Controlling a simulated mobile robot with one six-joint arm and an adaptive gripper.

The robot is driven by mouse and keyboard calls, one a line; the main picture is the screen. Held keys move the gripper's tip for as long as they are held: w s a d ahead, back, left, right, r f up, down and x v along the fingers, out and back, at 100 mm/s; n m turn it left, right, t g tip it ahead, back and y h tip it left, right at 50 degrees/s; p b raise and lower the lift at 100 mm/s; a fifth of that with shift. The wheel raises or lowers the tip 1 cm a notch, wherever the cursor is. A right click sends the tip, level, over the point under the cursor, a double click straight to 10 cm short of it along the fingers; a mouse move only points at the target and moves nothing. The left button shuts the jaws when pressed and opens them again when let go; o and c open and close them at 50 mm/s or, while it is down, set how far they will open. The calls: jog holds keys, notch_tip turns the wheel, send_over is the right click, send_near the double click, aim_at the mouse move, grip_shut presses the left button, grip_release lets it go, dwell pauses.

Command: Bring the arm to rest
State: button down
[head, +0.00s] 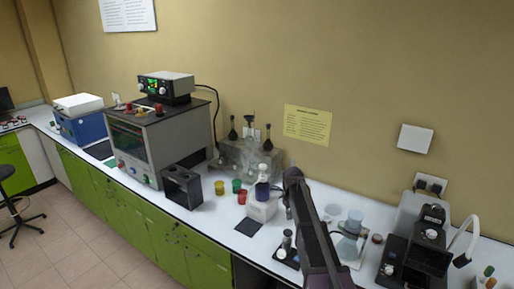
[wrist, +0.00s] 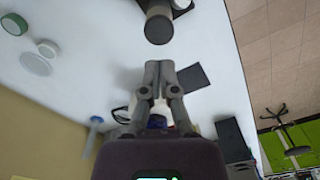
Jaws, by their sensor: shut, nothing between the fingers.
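My gripper (wrist: 160,70) shows in the wrist view with its two fingers together and nothing between them. It is over the white bench top, beside a dark square pad (wrist: 194,77). A dark cylindrical object (wrist: 158,27) stands beyond the fingertips. In the head view my arm (head: 312,225) reaches up from the bottom edge over the bench. My fingertips cannot be made out clearly there.
Red, green and yellow cups (head: 220,187), a black stand (head: 181,187) and a grey oven (head: 165,140) are farther left. A microscope-like device (head: 425,245) stands right. The pad (head: 249,228) lies in front.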

jog(key=s+f+m+b, duration=0.2)
jog(key=s+f+b, duration=0.1)
jog(key=s, duration=1)
jog(key=s+f+m+b, duration=0.2)
jog(key=s+f+b, duration=0.1)
jog(key=s, duration=1.1)
jog(key=shift+s+f+m, duration=0.25)
jog(key=shift+s+m, duration=0.05)
